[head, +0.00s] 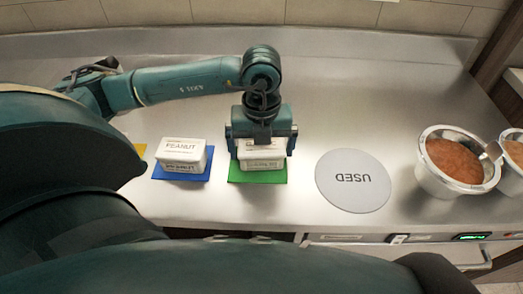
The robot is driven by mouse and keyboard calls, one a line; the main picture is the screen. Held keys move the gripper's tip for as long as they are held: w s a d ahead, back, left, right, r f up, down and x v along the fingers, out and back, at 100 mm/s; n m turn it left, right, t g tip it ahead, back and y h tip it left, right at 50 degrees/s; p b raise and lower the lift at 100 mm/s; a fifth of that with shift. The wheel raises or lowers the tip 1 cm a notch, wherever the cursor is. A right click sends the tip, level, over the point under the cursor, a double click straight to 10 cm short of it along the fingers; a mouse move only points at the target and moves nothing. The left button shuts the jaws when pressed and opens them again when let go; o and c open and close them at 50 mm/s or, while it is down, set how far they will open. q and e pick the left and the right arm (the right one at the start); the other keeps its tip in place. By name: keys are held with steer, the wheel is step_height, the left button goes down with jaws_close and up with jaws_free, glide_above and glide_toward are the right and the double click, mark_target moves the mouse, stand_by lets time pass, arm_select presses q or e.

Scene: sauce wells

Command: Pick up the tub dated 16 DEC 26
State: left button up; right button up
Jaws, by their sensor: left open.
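A white tub (262,163) sits on a green mat (236,177), its top mostly hidden by my left gripper. Another white tub (182,155), with PEANUT on its lid, sits on a blue mat (160,175) to the left. Printing shows on both tubs' fronts, but it is too small to read as a date. My left gripper (262,152) is open, pointing down over the tub on the green mat, with one finger at each side of it. I cannot tell whether the fingers touch it. My right gripper is not in view.
A grey disc marked USED (353,181) lies right of the green mat. A metal pot of brown sauce (428,175) stands further right, with another pot (514,150) at the edge. A yellow mat (140,149) shows partly behind my arm. The steel counter behind is clear.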

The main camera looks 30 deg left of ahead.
arm_select(q)
steer(key=shift+c, duration=0.4)
steer(key=shift+r, duration=0.1)
steer(key=c, duration=0.8)
